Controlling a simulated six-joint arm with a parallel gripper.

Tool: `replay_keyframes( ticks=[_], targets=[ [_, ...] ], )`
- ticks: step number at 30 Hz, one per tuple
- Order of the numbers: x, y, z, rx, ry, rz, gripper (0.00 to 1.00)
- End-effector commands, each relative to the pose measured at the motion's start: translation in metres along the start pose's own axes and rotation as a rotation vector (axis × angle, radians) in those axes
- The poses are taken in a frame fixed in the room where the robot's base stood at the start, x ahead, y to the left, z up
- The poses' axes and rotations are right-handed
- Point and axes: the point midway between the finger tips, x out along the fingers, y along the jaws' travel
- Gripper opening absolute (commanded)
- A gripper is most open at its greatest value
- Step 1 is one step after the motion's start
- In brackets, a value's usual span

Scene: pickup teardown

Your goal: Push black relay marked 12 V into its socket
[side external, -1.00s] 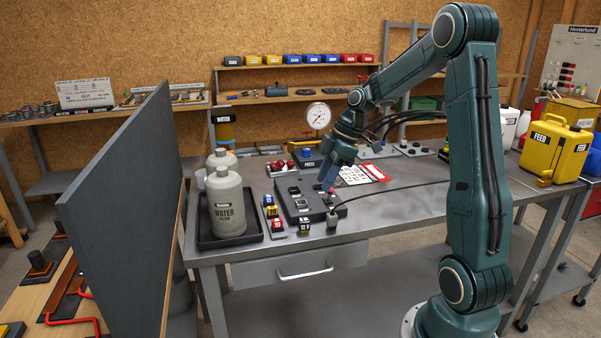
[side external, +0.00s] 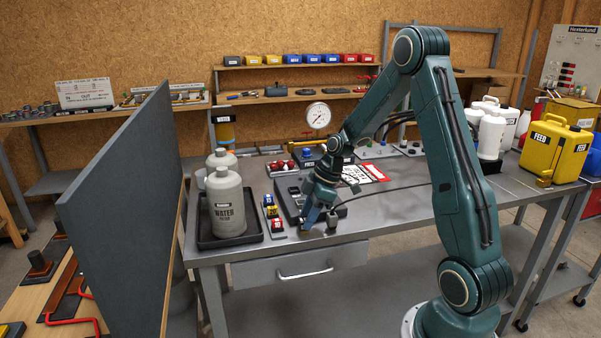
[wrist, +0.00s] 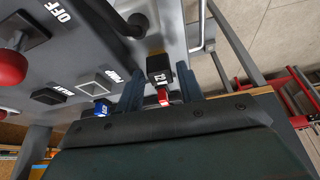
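The black relay (wrist: 159,68) stands at the front of the bench, with a white mark on it that looks like 12 V. In the wrist view it shows in the gap between my fingers. My gripper (side external: 308,226) is low over the bench top in the side view; it also shows in the wrist view (wrist: 160,88), its fingers apart with space beside the relay. The grey panel (wrist: 28,78) lies behind the relay, with a pale-framed square, probably the socket (wrist: 97,85), and labels including OFF. In the side view my gripper hides the relay and part of the panel.
A red block (wrist: 163,97) and a blue block (wrist: 102,107) sit on a strip left of the panel in the side view. A red knob (wrist: 10,68) rises from the panel.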

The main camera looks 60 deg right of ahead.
Motion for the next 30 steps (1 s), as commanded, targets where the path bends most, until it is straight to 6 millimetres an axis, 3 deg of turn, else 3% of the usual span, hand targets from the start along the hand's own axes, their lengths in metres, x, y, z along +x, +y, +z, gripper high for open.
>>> replay_keyframes(
  ticks=[6,17,22,23,24,27,30],
  targets=[
    [0.015,0.000,0.000,0.000,0.000,0.001,0.37],
    [0.017,0.000,0.000,0.000,0.000,0.001,0.37],
    [0.017,0.000,0.000,0.000,0.000,0.001,0.04],
    [0.017,0.000,0.000,0.000,0.000,0.001,0.04],
    [0.017,0.000,0.000,0.000,0.000,0.001,0.20],
    [0.017,0.000,0.000,0.000,0.000,0.001,0.00],
    [0.017,0.000,0.000,0.000,0.000,0.001,0.00]
  ],
)
